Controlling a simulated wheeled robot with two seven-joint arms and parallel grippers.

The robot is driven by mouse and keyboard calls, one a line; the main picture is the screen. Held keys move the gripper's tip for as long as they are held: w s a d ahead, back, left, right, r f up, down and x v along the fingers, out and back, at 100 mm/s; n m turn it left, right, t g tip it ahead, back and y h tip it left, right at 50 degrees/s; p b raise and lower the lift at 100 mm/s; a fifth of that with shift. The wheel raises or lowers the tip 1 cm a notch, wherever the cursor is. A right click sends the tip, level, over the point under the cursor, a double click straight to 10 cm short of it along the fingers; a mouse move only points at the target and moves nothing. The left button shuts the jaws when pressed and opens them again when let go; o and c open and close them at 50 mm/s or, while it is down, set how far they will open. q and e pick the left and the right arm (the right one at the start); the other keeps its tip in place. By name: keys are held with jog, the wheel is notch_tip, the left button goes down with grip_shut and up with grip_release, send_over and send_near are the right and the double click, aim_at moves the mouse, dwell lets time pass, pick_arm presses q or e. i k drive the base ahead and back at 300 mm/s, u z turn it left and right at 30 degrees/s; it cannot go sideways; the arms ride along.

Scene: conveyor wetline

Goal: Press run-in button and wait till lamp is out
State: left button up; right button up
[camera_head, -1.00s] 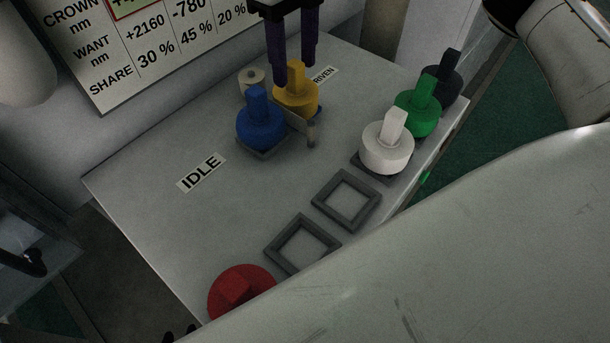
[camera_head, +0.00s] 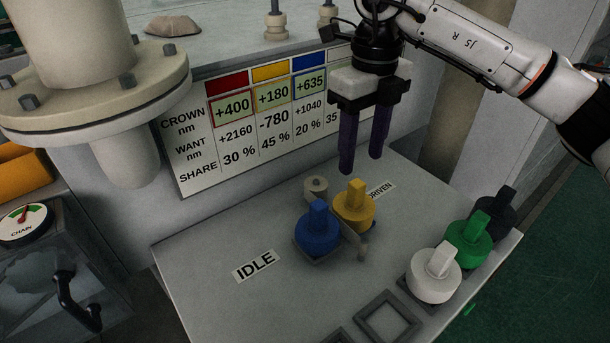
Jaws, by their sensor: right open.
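My right gripper (camera_head: 361,163) comes from the upper right and hangs above the table with its two dark purple fingers apart and empty. The fingers are above and apart from a yellow knobbed disc (camera_head: 354,205). A blue knobbed disc (camera_head: 317,232) stands beside it on the left, near the IDLE label (camera_head: 255,264). A small beige round post (camera_head: 316,187) stands behind them. I cannot make out any part marked as the run-in button or its lamp. My left gripper is not in view.
White (camera_head: 434,277), green (camera_head: 468,240) and black (camera_head: 497,212) knobbed discs line the table's right side. An empty square frame (camera_head: 388,318) lies in front. A number board (camera_head: 270,120) stands behind. A CHAIN gauge (camera_head: 22,222) and beige flanged pipe (camera_head: 95,95) are at left.

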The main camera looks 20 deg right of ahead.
aim_at(470, 309)
jog(key=k, duration=1.5)
